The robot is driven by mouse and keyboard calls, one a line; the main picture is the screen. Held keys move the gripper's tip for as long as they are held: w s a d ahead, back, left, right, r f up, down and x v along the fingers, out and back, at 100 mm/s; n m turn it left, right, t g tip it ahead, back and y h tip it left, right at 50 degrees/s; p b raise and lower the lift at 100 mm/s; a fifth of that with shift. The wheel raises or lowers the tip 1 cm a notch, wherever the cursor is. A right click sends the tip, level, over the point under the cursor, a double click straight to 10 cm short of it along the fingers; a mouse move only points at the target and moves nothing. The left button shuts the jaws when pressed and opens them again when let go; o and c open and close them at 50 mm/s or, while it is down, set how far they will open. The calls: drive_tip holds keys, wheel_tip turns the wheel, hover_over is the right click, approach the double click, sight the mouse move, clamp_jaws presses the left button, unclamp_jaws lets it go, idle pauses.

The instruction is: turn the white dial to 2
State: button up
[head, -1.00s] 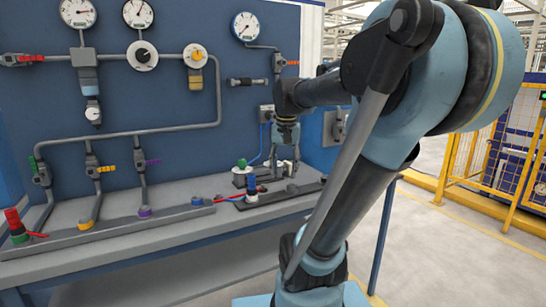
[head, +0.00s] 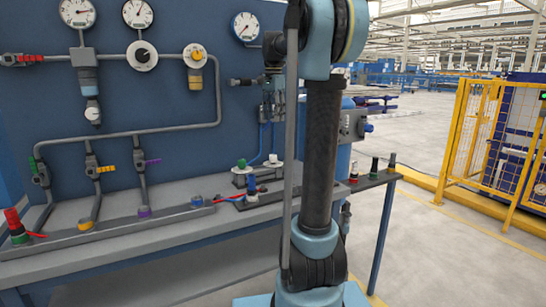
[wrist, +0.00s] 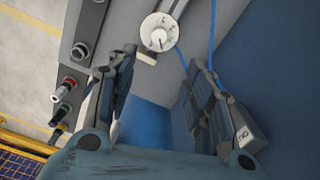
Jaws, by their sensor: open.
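A round white dial (wrist: 158,32) with small dark marks and a pointer shows near the top of the wrist view, on a grey mount. It lies beyond and between my open fingers, slightly above their tips in the picture, not touched. The number it points to is too small to read. My gripper (wrist: 161,58) is open and empty in the wrist view. In the head view my gripper (head: 272,108) hangs in front of the right part of the blue panel, and I cannot make out this dial there.
Blue cables run beside the dial. The panel holds gauges (head: 78,12), grey pipes (head: 150,131) and a white disc with a black knob (head: 142,56). Coloured fittings (head: 251,190) stand on the bench. A yellow fence (head: 475,140) is at the right.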

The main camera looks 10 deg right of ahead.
sight(273, 155)
wheel_tip(273, 155, down, 17)
drive_tip(key=shift+r, duration=0.1)
idle(0.5)
drive_tip(key=shift+c, duration=0.4)
drive_tip(key=c, duration=1)
